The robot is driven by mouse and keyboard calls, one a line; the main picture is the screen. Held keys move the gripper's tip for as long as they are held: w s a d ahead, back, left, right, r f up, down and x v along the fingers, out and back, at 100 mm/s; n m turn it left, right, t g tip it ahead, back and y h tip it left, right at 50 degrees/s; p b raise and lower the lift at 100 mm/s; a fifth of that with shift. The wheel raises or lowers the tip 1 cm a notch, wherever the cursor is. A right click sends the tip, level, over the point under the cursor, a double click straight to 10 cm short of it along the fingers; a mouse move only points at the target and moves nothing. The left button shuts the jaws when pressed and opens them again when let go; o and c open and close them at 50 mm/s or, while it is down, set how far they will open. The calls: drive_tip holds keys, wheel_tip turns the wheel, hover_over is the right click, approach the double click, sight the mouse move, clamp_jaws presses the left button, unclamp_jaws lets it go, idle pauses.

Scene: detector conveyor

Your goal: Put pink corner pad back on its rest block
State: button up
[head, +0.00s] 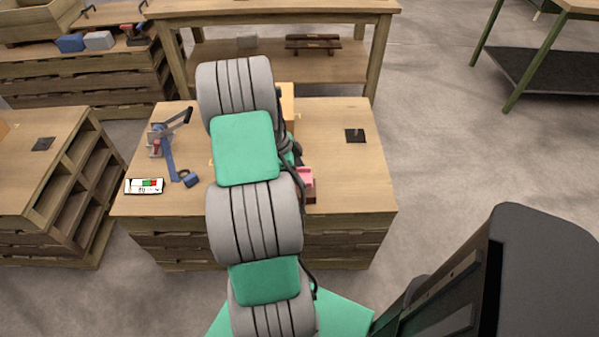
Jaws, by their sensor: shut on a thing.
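The pink corner pad (306,177) shows just right of my arm, near the middle of the wooden bench. My gripper (299,161) is mostly hidden behind my arm; a dark part of it shows right at the pad, and it is shut on the pad. A dark reddish-brown block (309,198), perhaps the rest block, shows partly just below the pad in the picture. I cannot tell whether the pad touches it.
The wooden bench (350,185) is clear on the right except for a black square (355,136). A blue clamp tool (168,150) and a small white panel (144,186) are on the left. A light wooden block (287,105) stands behind my arm.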

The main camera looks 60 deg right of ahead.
drive_tip(key=shift+f, duration=0.15)
drive_tip(key=shift+f+b, duration=0.3)
drive_tip(key=shift+b, duration=0.1)
drive_tip(key=shift+f+b, duration=1.55)
drive_tip(key=shift+f, duration=0.25)
drive_tip(key=o, duration=1.5)
drive_tip(key=v, duration=0.7)
drive_tip(key=shift+w+r, duration=0.15)
drive_tip(key=shift+r, duration=0.2)
drive_tip(key=shift+a+p, duration=0.1)
drive_tip(key=shift+p, duration=0.2)
